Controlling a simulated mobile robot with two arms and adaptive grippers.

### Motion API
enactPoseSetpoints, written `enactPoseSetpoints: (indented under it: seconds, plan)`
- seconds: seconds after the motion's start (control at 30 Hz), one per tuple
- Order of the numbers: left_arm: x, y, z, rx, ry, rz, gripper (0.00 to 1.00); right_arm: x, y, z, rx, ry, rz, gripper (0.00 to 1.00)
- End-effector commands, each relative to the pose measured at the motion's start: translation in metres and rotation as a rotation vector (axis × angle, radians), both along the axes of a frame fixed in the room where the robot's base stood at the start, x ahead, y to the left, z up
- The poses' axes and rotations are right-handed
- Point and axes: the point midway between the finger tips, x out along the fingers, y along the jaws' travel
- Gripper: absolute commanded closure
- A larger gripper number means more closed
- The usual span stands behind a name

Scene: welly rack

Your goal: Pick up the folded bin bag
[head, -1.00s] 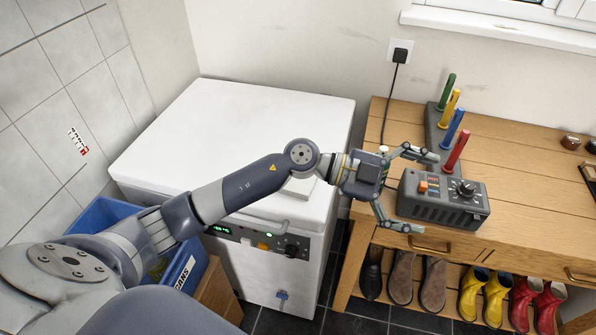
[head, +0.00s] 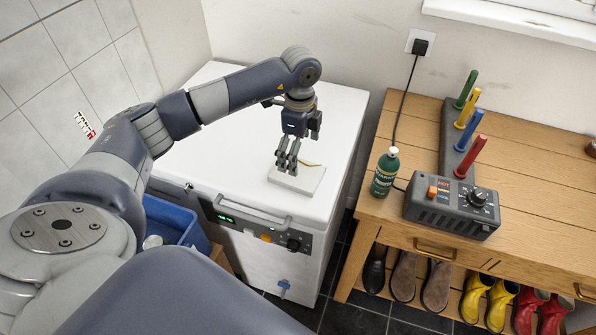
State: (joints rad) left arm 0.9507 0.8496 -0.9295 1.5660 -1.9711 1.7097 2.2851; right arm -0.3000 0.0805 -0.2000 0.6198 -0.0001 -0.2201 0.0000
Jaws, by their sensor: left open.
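A flat white square with a thin yellowish line on top, which looks like the folded bin bag (head: 308,182), lies on the white lid of the chest freezer (head: 225,150), near its front right. My left gripper (head: 287,165) points down over the left part of the white square. Its fingers are open, and the tips are at or just above the square; I cannot tell whether they touch it. The fingers hide a little of the square. My right gripper is not in view.
A wooden bench (head: 530,160) stands to the right, with a green bottle (head: 385,172), a grey control box (head: 450,207) and a rack of coloured pegs (head: 455,150). Boots stand beneath. A blue bin (head: 175,222) is at the freezer's front left. The lid around the square is clear.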

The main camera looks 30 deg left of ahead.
Motion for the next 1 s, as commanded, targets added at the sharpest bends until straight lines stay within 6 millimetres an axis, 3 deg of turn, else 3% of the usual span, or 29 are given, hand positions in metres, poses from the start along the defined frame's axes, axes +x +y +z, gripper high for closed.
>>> enactPoseSetpoints:
  seconds: [0.23,0.5,0.77,0.8,0.97,1.0]
  plan:
    - [-0.003,0.001,-0.019,-0.001,0.003,0.000,0.00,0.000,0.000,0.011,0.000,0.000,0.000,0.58]
    - [-0.006,0.002,-0.057,-0.003,0.001,-0.002,0.00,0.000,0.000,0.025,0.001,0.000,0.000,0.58]
    - [-0.005,0.002,-0.062,-0.003,-0.001,-0.003,0.00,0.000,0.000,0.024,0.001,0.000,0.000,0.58]
    - [-0.005,0.002,-0.062,-0.003,-0.001,-0.003,0.02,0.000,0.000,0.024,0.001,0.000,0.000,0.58]
    - [-0.005,0.002,-0.062,-0.003,-0.001,-0.003,0.39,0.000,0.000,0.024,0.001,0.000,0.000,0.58]
    - [-0.005,0.002,-0.062,-0.003,-0.001,-0.002,0.41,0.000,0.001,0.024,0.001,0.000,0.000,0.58]
